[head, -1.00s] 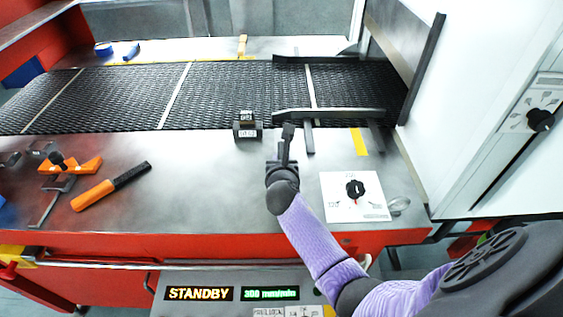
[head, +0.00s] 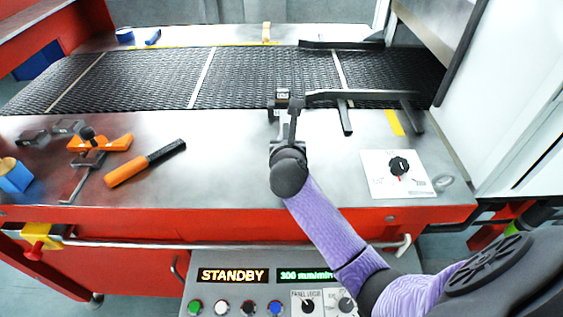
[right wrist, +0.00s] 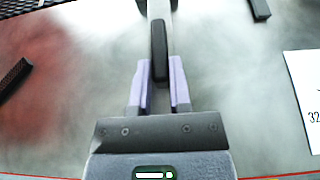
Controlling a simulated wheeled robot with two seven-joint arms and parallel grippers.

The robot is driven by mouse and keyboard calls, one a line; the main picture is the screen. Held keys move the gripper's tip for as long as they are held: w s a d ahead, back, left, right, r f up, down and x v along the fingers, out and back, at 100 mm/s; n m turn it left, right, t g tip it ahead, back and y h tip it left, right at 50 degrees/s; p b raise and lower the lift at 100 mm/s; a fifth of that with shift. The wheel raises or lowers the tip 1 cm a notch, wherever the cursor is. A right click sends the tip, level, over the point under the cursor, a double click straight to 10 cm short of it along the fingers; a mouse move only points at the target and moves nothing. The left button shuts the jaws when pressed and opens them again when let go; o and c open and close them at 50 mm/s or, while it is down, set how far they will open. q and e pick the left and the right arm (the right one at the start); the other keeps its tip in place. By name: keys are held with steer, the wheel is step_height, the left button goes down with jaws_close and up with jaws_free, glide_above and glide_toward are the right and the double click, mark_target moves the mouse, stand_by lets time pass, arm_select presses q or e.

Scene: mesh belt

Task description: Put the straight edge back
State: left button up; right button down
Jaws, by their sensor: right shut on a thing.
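My right gripper (right wrist: 158,95) is shut on a narrow dark bar, which I take to be the straight edge (right wrist: 159,48). In the right wrist view it points away from me between the purple fingers, with a pale grey strip beyond; I cannot tell if they are one piece. In the head view the right gripper (head: 288,146) is over the steel table, near the belt's front edge, and the bar (head: 294,120) rises from it close beside a small dark block (head: 283,95). The gripper partly hides the block's base. My left gripper is not in view.
A dark guide rail (head: 365,95) with legs lies along the belt (head: 260,75), right of the gripper. A dial plate (head: 380,185) is at right. An orange-handled tool (head: 125,172) and an orange clamp (head: 115,144) lie left. The table between is clear.

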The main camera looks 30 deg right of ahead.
step_height(320, 180, down, 4)
steer(key=shift+a+r+b, duration=0.1)
steer(key=shift+b, duration=0.5)
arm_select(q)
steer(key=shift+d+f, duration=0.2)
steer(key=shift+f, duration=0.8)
arm_select(e)
steer(key=shift+r, duration=0.1)
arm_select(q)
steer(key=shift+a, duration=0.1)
arm_select(e)
steer(key=c, duration=0.6)
jaws_free()
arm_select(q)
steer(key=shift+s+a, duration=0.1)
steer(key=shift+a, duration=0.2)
arm_select(e)
steer(key=shift+o, duration=0.2)
steer(key=shift+f, duration=0.2)
steer(key=shift+r, duration=0.1)
